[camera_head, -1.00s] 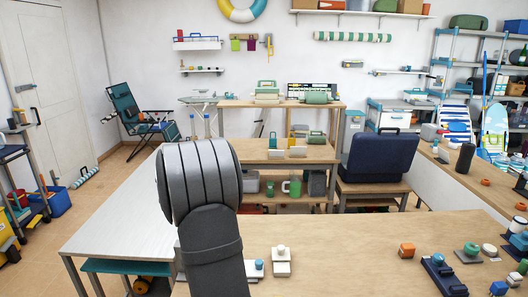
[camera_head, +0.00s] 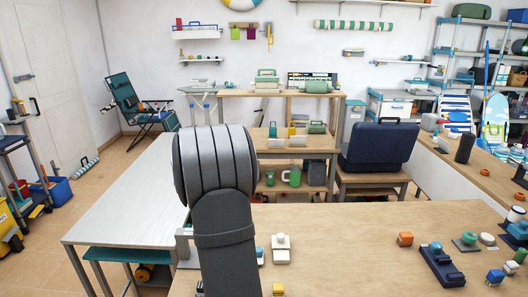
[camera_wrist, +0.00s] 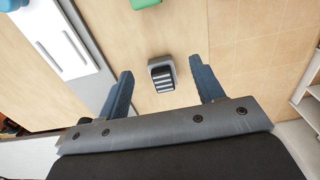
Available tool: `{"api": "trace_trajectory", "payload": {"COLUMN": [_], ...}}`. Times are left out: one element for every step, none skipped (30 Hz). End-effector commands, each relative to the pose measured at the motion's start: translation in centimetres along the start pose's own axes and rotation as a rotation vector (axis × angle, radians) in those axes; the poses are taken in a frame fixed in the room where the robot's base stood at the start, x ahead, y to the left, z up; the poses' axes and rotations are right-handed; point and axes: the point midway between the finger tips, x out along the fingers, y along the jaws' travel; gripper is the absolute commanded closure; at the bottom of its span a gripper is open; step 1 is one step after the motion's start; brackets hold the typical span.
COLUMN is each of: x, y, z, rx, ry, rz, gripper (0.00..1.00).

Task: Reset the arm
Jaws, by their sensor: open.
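My gripper (camera_wrist: 161,65) shows in the wrist view with its two blue fingers spread wide apart. It is open, with nothing held between them. A small grey block with a dark ribbed face (camera_wrist: 162,74) lies on the wooden surface beyond the fingers and shows in the gap between them. In the head view, my grey arm rises in front of the benches and my gripper cannot be made out.
A pale table (camera_head: 125,200) stands at left. A dark blue case (camera_head: 380,148) sits behind. Its front middle is mostly clear.

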Motion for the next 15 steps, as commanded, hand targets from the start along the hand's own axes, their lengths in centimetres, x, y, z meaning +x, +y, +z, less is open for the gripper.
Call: {"api": "trace_trajectory", "payload": {"x": [-0.7, -0.9, -1.4, -1.7, -2.0, -2.4, -2.7, -3.0, -3.4, -3.7, -4.0, -4.2, -4.2, -4.2, -4.3], "y": [-0.1, -0.2, -0.3, -0.4, -0.5, -0.6, -0.7, -0.8, -0.9, -1.0, -1.1, -0.7, 0.0, 0.7, 1.4], "z": [1.0, 1.5, 2.2, 2.7, 3.2, 3.9, 4.4, 4.9, 5.6, 6.1, 6.6, 7.0, 7.2, 7.4, 7.7], "rx": [0.005, 0.005, 0.004, 0.005, 0.005, 0.004, 0.005, 0.005, 0.005, 0.005, 0.004, 0.005, 0.007, 0.008, 0.009], "ry": [0.001, 0.000, 0.001, 0.001, 0.001, 0.001, 0.001, 0.000, 0.000, 0.001, 0.000, 0.000, 0.000, 0.000, 0.000], "rz": [0.002, 0.002, 0.002, 0.003, 0.003, 0.003, 0.002, 0.002, 0.002, 0.003, 0.003, 0.001, 0.000, 0.001, 0.001], "gripper": [0.39, 0.39, 0.39, 0.39, 0.39, 0.39, 0.39, 0.39, 0.39, 0.39, 0.39, 0.39, 0.39, 0.39, 0.39]}}
